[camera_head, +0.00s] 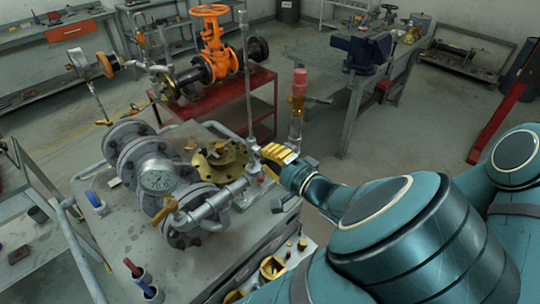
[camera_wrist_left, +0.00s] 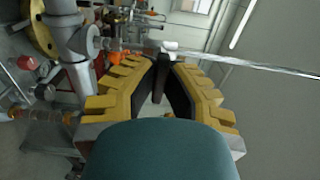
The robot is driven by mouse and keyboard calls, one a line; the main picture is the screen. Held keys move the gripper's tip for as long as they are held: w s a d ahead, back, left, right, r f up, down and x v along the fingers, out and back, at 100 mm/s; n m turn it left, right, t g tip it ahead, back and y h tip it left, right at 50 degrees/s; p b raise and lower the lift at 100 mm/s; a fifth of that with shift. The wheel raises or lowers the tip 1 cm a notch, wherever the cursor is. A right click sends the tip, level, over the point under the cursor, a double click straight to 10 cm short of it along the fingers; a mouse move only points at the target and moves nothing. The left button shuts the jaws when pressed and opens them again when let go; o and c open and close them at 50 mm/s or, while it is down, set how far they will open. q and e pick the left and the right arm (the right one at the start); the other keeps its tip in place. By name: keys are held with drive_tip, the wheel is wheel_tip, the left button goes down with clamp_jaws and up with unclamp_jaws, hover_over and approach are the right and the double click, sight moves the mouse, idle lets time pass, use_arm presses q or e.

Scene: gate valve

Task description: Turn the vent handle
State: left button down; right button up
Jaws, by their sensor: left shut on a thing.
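My left gripper (camera_head: 272,158), with yellow fingers, is at the right side of the grey pipe and valve assembly on the bench in the head view. In the left wrist view the gripper (camera_wrist_left: 168,70) is shut on a dark, narrow bar, which I take to be the vent handle (camera_wrist_left: 158,82). The bar stands between the dark finger pads, beside a thin pale pipe (camera_wrist_left: 235,62). In the head view the fingers hide most of the handle. My right gripper is not in view.
An orange handwheel valve (camera_head: 212,45) is farther back.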

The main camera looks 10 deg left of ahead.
use_arm(q)
drive_tip(key=c, duration=1)
unclamp_jaws()
drive_tip(key=shift+a, duration=0.1)
drive_tip(key=shift+c, duration=0.2)
drive_tip(key=v, duration=0.7)
drive_tip(key=shift+d, duration=0.25)
drive_tip(key=shift+s+d, duration=0.1)
drive_tip(key=shift+s, duration=0.05)
